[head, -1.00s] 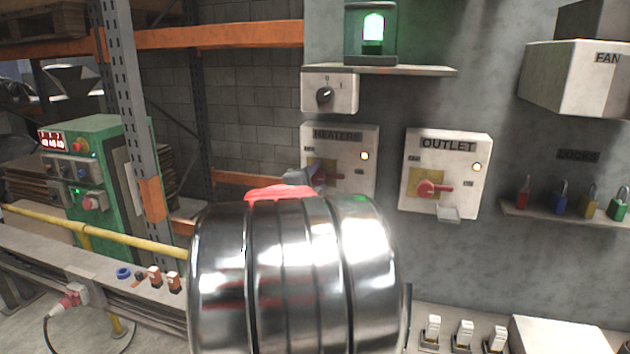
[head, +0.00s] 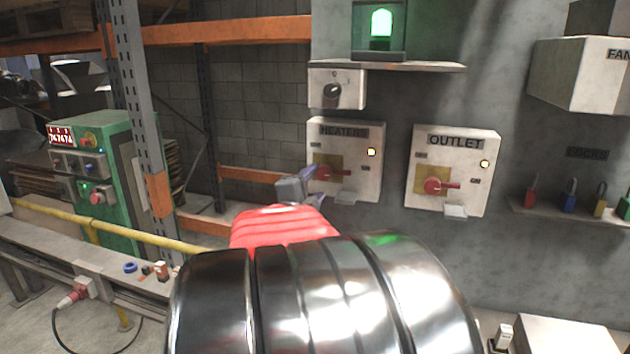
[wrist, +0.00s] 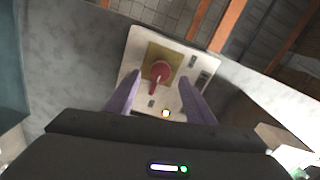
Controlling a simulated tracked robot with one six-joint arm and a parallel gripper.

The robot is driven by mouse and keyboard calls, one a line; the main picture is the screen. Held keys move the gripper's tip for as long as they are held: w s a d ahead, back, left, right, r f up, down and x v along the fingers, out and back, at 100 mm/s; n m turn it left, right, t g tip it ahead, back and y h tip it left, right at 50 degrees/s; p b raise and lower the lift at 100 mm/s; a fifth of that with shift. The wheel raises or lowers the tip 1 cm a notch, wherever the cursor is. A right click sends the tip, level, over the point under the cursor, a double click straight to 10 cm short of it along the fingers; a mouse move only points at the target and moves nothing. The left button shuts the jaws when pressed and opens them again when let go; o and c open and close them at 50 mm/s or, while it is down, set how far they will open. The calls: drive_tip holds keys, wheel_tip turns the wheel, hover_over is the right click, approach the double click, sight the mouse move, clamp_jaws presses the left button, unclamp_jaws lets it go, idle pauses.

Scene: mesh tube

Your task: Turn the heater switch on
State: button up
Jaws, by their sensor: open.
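The heaters box (head: 372,140) is a white wall box labelled HEATERS, with a lit yellow lamp. Its red rotary switch (head: 326,173) sits on a yellow plate, and its handle points sideways to the right in the head view. My gripper (head: 313,184) is just in front of the box at its lower left, open and empty. In the wrist view the red switch (wrist: 160,70) lies ahead between the spread purple fingers of my gripper (wrist: 160,78), with its handle pointing down in the picture. I see no clear contact with the switch.
The outlet box (head: 458,160) with a similar red switch is to the right. A small box with a black knob (head: 331,90) is above, under a shelf with a green lamp (head: 381,25). A padlock shelf (head: 560,210) is at the right.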

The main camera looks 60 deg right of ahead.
drive_tip(key=s+a, duration=0.1)
drive_tip(key=a, duration=0.6)
idle(0.5)
drive_tip(key=w+a+f+n+t+y, duration=0.2)
drive_tip(key=w+a+n+t+y, duration=0.65)
drive_tip(key=w+a+n, duration=0.65)
drive_tip(key=w+a+f+n+y, duration=0.1)
drive_tip(key=a+f+n+y, duration=0.15)
drive_tip(key=a, duration=0.65)
drive_tip(key=w+a+f+n+y, duration=0.1)
drive_tip(key=a+f+n+y, duration=0.2)
drive_tip(key=a, duration=0.6)
drive_tip(key=s+a+f+n+g+y, duration=0.2)
drive_tip(key=s+a+f+n, duration=0.2)
drive_tip(key=s+a+n, duration=0.1)
drive_tip(key=s+a+f+n+g+y, duration=0.1)
drive_tip(key=s+a+f+n+g, duration=0.2)
drive_tip(key=s+a+n, duration=0.3)
drive_tip(key=s+a+f, duration=0.1)
drive_tip(key=s, duration=0.3)
drive_tip(key=shift+s+a+g+y, duration=0.2)
drive_tip(key=shift+a+g+y, duration=0.15)
drive_tip(key=shift+y, duration=0.05)
